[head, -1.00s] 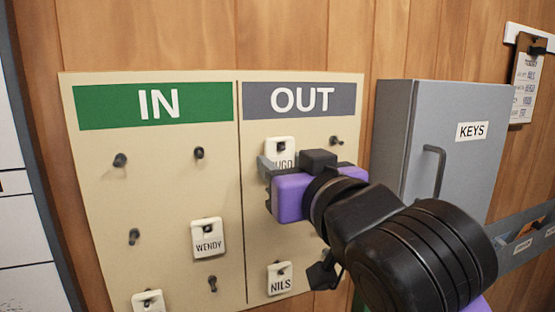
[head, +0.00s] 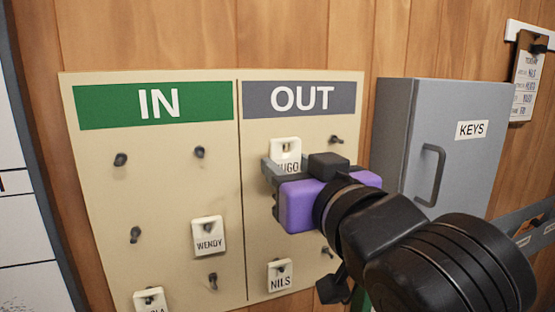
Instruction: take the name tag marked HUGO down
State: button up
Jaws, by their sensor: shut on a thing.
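The white HUGO tag (head: 286,148) is in the OUT half of the board, at the top left of that half. Its upper part with the hole shows; its lower edge and part of the lettering are hidden behind my gripper. My gripper (head: 272,170) is shut on the HUGO tag from below. I cannot tell whether the tag is still around its peg or just in front of it. The cream board (head: 175,180) has a green IN header (head: 155,105) and a grey OUT header (head: 300,98).
The WENDY tag (head: 208,237) hangs in the IN half, and the NILS tag (head: 280,275) hangs low in the OUT half. Another tag (head: 149,299) is cut off at the bottom. A bare peg (head: 337,140) is right of HUGO. The grey KEYS cabinet (head: 460,165) stands out close right of my arm.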

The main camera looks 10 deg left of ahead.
aim_at(287, 165)
jog(key=shift+p+v, duration=0.5)
jog(key=shift+v, duration=1.85)
